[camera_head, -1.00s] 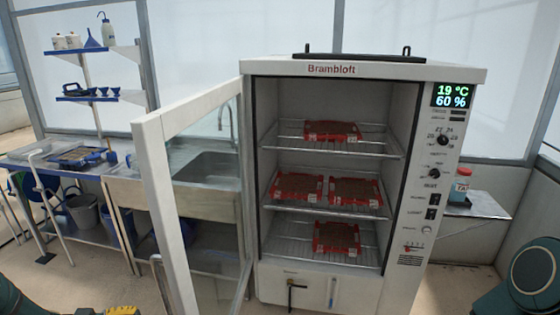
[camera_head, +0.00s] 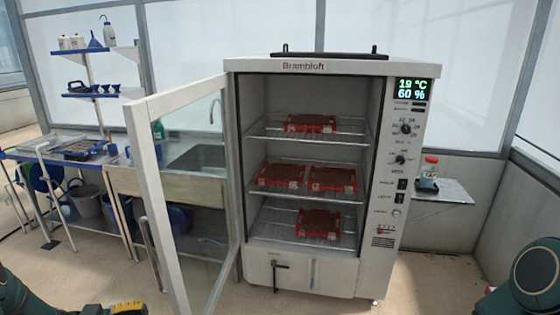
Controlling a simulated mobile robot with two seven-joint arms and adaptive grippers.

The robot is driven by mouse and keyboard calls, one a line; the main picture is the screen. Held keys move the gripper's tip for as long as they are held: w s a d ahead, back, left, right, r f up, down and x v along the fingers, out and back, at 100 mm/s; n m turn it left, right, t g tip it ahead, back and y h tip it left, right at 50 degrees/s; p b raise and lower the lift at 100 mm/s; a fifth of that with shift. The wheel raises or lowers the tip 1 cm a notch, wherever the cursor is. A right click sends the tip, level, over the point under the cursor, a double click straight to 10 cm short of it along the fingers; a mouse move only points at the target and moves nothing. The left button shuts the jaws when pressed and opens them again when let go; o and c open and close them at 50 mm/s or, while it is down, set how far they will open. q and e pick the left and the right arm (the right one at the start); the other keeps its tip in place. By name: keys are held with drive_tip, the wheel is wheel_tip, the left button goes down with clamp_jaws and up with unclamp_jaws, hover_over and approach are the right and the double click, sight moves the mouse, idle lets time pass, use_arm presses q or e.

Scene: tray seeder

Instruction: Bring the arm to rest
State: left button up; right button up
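My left arm shows as green links with a yellow-marked part at the bottom left of the head view. My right arm shows as a green link at the bottom right edge. Neither gripper's fingers are in the picture. The Brambloft cabinet (camera_head: 328,67) stands ahead with its glass door (camera_head: 140,180) swung open to the left. Red trays of brown soil sit on its wire shelves: one tray (camera_head: 310,124) on the top shelf, two trays (camera_head: 281,176) (camera_head: 333,179) on the middle shelf, and one tray (camera_head: 318,223) on the bottom shelf.
The display (camera_head: 414,89) reads 19 °C and 60 %. A side shelf (camera_head: 452,192) on the right holds a red-capped bottle (camera_head: 429,168). A sink bench (camera_head: 150,182) and a work table (camera_head: 75,155) stand at the left. The floor at front right is clear.

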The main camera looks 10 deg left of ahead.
use_arm(q)
drive_tip(key=w+d+f+n+t+y, duration=0.25)
drive_tip(key=w+d+n+t, duration=0.35)
drive_tip(key=w, duration=0.6)
drive_tip(key=w+d+f+n+y, duration=0.45)
drive_tip(key=d+f+y, duration=0.25)
drive_tip(key=d, duration=0.3)
drive_tip(key=s+d+f+n+g+y, duration=0.2)
drive_tip(key=s+d+f+g, duration=0.3)
drive_tip(key=s, duration=0.4)
drive_tip(key=s+d+f+n+g+y, duration=0.1)
drive_tip(key=s+d+f+n+g, duration=0.2)
drive_tip(key=s+d, duration=0.5)
drive_tip(key=shift+s+d+f+g+y, duration=0.2)
drive_tip(key=shift+s+f+g+y, duration=0.15)
drive_tip(key=shift+s+f+g, duration=0.65)
drive_tip(key=shift+s+r+n, duration=0.15)
drive_tip(key=shift+n, duration=0.2)
